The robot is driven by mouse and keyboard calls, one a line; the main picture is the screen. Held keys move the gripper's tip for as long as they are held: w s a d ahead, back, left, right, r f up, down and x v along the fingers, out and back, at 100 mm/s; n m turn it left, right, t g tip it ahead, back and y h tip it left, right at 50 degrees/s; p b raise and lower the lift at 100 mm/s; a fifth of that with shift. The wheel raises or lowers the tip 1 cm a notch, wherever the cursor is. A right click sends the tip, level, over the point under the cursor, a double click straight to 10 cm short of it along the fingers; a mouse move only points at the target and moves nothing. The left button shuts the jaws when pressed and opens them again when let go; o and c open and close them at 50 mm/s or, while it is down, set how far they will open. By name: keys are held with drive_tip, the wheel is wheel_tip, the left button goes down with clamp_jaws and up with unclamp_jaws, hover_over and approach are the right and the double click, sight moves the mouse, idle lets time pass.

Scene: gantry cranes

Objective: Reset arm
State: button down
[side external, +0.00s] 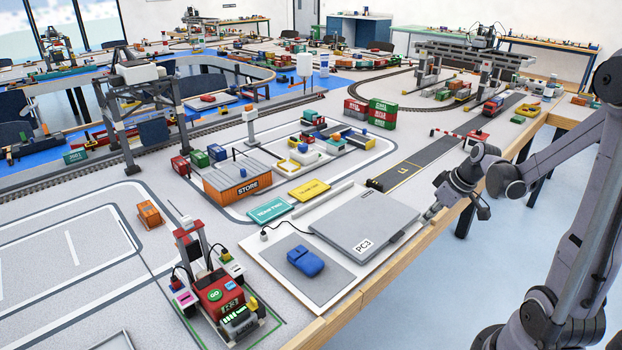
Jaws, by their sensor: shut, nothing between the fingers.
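My gripper (432,212) is at the right of the side external view, low over the table's front edge. It is small in the picture and its fingers are shut with nothing held. It points down and left, close to the right edge of the grey PC3 laptop (365,222). I cannot tell whether the fingertips touch the laptop or the board under it. My arm bends up from the gripper and back to the right edge of the picture.
A red wheeled machine (217,290) stands at front left. The orange STORE building (238,182), stacked containers (382,113) and a gantry crane (145,95) stand farther back. The floor right of the table is clear.

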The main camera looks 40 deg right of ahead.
drive_tip(key=a+r+t, duration=0.1)
drive_tip(key=a+r, duration=0.4)
drive_tip(key=a, duration=0.6)
drive_tip(key=s+a+r+t, duration=0.1)
drive_tip(key=a+r, duration=0.4)
drive_tip(key=a, duration=0.7)
drive_tip(key=shift+s+a, duration=0.2)
drive_tip(key=shift+s, duration=0.05)
